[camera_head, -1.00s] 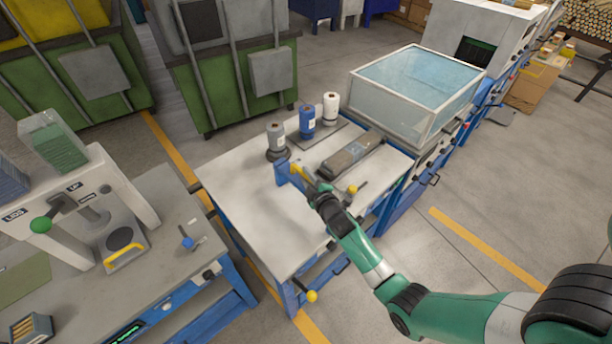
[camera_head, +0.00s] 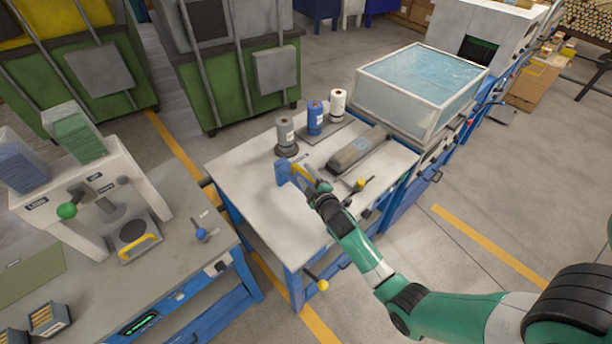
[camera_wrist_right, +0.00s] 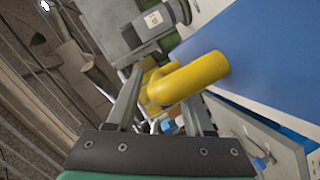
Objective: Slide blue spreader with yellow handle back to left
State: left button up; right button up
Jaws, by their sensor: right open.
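The blue spreader (camera_head: 282,173) stands on the pale table, left of my right gripper. Its yellow handle (camera_head: 301,174) sticks out toward the gripper. My right gripper (camera_head: 313,183) reaches in from the right and is at the handle. In the right wrist view, the yellow handle (camera_wrist_right: 190,79) lies between the two open fingers of my right gripper (camera_wrist_right: 162,85), and the blue plate of the spreader (camera_wrist_right: 240,65) fills the right side. I cannot tell whether a finger touches the handle. My left gripper is not in view.
Grey, blue and white rolls (camera_head: 315,118) stand behind the spreader. A grey block (camera_head: 357,150) lies right of it, before a glass-topped box (camera_head: 420,85). The table (camera_head: 240,170) is bare to the left. A yellow-knobbed lever (camera_head: 322,286) juts from the front.

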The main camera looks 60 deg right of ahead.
jog(key=shift+a, duration=0.1)
jog(key=shift+s+a+r, duration=0.1)
jog(key=shift+s+a, duration=0.1)
jog(key=shift+s, duration=0.15)
jog(key=p+v, duration=0.2)
jog(key=v, duration=0.8)
jog(key=shift+s+a, duration=0.2)
jog(key=shift+s, duration=0.1)
